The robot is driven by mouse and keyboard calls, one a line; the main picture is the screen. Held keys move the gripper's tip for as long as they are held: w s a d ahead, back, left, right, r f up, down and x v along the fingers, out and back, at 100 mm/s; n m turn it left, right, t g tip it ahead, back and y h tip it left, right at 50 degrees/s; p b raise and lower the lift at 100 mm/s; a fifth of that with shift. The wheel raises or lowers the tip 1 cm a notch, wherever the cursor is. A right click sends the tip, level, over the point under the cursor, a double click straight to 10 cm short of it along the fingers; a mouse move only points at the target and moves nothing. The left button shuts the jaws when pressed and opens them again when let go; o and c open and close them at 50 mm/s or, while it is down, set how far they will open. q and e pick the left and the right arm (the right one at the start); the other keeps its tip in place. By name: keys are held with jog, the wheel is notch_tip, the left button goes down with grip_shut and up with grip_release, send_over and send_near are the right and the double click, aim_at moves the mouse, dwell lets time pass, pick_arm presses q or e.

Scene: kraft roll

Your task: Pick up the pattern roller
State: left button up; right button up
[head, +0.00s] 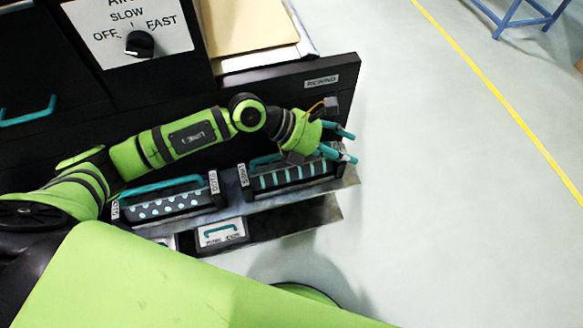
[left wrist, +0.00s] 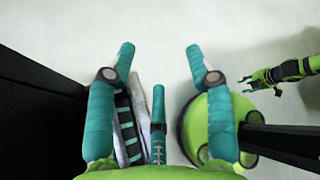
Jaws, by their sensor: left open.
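Two pattern rollers lie in a shelf rack. The striped one (head: 292,176), black with pale bars, is at the right; the dotted one (head: 165,206) is at the left. Both have teal handles. My left gripper (head: 351,147) is open, above and beyond the right end of the striped roller. In the left wrist view the open left gripper (left wrist: 160,52) has pale floor between its fingertips, and the striped roller (left wrist: 131,125) shows partly behind the left finger. No contact with it can be made out. My right gripper (left wrist: 247,86) is small at the right there.
The rack shelf (head: 345,177) juts from a black cabinet marked REWIND (head: 321,81). A drawer front with a teal handle (head: 220,232) sits below. A speed knob (head: 139,44) and brown paper (head: 250,25) are above.

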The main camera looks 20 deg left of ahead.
pick_arm(q)
jog(key=w+a+f+m+y, duration=0.1)
jog(key=a+f+y, duration=0.1)
jog(key=a, duration=0.2)
jog(key=a+f+y, duration=0.2)
jog(key=a+y, duration=0.1)
jog(key=a, duration=0.2)
jog(key=w+a+f+m+y, duration=0.1)
jog(key=a+f+y, duration=0.1)
jog(key=a, duration=0.3)
jog(key=shift+w+a+m+g+y, duration=0.2)
jog(key=shift+w+m+g+y, duration=0.1)
jog(key=shift+w, duration=0.05)
jog(key=shift+f+p, duration=0.3)
jog(key=shift+f, duration=0.05)
jog(key=shift+p+x, duration=0.35)
jog(key=shift+x, duration=0.5)
jog(key=p+x, duration=0.1)
jog(key=x, duration=0.2)
jog(key=shift+f, duration=0.2)
jog(key=shift+w+d+f, duration=0.2)
jog(key=shift+d+f, duration=0.05)
jog(key=shift+f, duration=0.35)
grip_shut()
jog(key=shift+w+r, duration=0.15)
jog(key=shift+r, duration=0.05)
